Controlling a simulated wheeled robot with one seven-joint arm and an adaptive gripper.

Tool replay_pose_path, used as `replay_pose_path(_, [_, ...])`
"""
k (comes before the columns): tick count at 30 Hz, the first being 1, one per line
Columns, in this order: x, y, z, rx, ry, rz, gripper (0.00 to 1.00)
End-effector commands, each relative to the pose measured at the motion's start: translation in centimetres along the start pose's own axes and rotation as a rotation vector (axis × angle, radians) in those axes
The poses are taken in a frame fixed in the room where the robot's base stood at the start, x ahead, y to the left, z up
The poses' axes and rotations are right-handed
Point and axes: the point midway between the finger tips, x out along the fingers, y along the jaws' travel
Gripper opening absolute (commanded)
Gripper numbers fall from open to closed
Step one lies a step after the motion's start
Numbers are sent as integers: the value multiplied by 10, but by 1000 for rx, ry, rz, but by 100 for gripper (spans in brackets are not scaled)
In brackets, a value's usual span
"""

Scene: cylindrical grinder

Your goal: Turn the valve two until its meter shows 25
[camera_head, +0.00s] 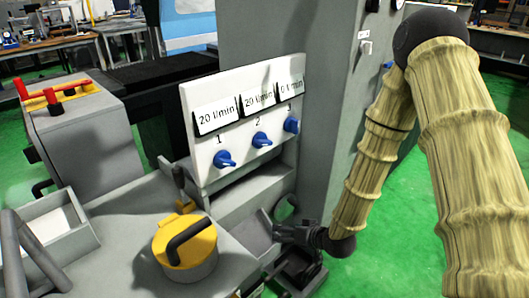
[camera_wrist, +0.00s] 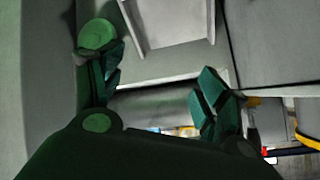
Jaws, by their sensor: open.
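The white valve panel (camera_head: 240,90) stands in the middle of the head view with three blue knobs under three meters. Valve two (camera_head: 261,139) is the middle blue knob, under the number 2. Its meter (camera_head: 259,101) reads 20 l/min. My gripper (camera_head: 283,222) is below and to the right of the panel, apart from the knobs. In the wrist view my gripper (camera_wrist: 160,72) has its two fingers spread, with nothing held between them. No blue knob can be made out in the wrist view.
Valve one (camera_head: 224,159) sits left, its meter (camera_head: 217,113) reading 20 l/min. Valve three (camera_head: 291,125) sits right, its meter (camera_head: 291,89) reading 0 l/min. A yellow cap with a black handle (camera_head: 186,243) stands in front. A grey machine column (camera_head: 270,35) rises behind the panel.

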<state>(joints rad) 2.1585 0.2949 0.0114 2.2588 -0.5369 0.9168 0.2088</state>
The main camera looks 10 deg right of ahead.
Motion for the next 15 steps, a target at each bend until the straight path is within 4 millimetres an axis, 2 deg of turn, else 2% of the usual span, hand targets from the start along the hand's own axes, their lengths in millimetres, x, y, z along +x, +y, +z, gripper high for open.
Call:
replay_pose_path(1, [7,1,-22,-8,57,-30,75])
replay_pose_path(2, [8,-1,-35,-12,86,-48,75])
replay_pose_path(6, [7,-10,-97,-40,223,-136,75])
replay_pose_path(12, [-12,-22,-176,-86,398,-256,75])
replay_pose_path(15, [-24,-27,-206,-108,465,-304,75])
